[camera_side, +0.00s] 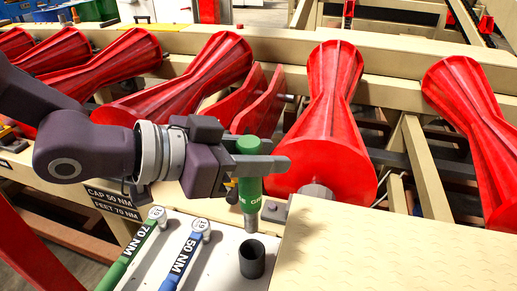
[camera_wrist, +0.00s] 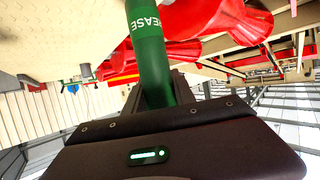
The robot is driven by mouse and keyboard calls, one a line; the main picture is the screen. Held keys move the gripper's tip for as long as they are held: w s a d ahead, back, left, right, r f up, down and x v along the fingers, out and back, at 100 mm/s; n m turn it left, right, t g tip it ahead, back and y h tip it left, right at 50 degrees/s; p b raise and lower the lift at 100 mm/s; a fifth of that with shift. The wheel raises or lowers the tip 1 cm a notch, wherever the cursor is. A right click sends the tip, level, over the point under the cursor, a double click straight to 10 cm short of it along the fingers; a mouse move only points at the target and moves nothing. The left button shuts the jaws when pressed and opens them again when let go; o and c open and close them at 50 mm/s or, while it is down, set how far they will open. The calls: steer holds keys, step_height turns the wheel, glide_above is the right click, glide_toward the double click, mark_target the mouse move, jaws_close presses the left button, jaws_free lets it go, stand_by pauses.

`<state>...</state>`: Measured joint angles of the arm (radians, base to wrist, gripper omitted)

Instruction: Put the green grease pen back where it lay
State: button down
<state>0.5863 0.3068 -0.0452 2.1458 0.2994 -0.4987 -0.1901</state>
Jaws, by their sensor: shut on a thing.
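A black round open cup (camera_side: 252,260) stands on the white panel. In the side view the pen's tip is just above the cup's mouth, apart from it. The cup's inside is dark.
A green 70 NM wrench (camera_side: 134,252) and a blue 50 NM wrench (camera_side: 184,256) lie on the white panel (camera_side: 222,262) left of the cup. A cream plate (camera_side: 400,245) is close on the right. Red rollers (camera_side: 322,150) stand behind my gripper.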

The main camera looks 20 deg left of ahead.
step_height(320, 180, down, 13)
stand_by(0.8)
steer(key=shift+r, duration=0.15)
steer(key=c, duration=0.9)
jaws_free()
steer(key=shift+c, duration=0.2)
steer(key=v, duration=0.7)
steer(key=shift+a, duration=0.1)
